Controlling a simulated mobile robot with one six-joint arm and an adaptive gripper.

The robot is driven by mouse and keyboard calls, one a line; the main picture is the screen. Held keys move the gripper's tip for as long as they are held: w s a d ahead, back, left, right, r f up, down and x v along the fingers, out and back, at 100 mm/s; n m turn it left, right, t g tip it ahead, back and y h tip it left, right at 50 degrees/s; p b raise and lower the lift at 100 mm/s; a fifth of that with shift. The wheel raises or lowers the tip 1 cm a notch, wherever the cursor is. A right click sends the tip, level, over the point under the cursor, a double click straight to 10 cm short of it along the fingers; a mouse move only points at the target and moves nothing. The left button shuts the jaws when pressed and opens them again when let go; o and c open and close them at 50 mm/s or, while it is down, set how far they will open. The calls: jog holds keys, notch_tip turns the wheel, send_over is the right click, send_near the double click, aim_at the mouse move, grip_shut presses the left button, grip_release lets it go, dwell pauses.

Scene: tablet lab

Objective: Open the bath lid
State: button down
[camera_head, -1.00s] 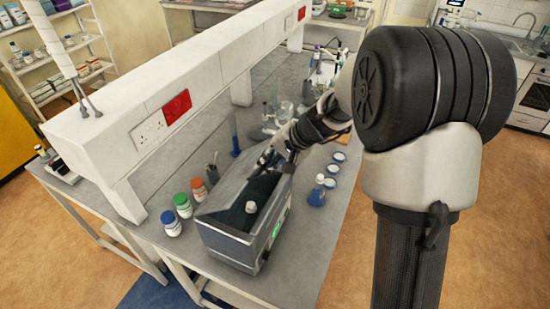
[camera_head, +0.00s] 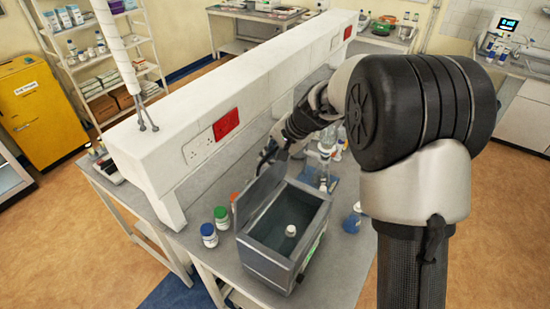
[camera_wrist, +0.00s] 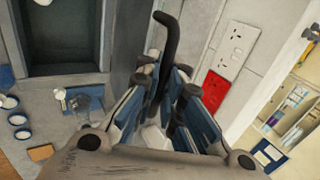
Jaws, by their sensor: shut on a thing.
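The grey bath (camera_head: 270,266) stands on the bench with its top uncovered; a small white-capped bottle (camera_head: 290,231) shows inside. Its grey lid (camera_head: 258,192) stands steeply raised along the far left edge. My gripper (camera_head: 272,153) is at the lid's upper edge, on the side towards the bench divider. In the wrist view, my gripper (camera_wrist: 165,105) is shut on the black curved lid handle (camera_wrist: 168,38), which sticks out beyond the blue finger pads. The bath's dark inside (camera_wrist: 62,38) shows at the upper left there. The exact grip contact is partly hidden by the fingers.
Blue-capped (camera_head: 209,235) and green-capped (camera_head: 221,217) bottles stand left of the bath.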

jog(key=shift+w+a+r, duration=0.25)
jog(key=shift+w+a, duration=0.05)
jog(key=c, duration=1.8)
grip_release()
jog(key=shift+s, duration=0.15)
jog(key=shift+o, duration=0.4)
jog(key=shift+f, duration=0.1)
jog(key=v, duration=1.2)
jog(key=shift+f, duration=0.1)
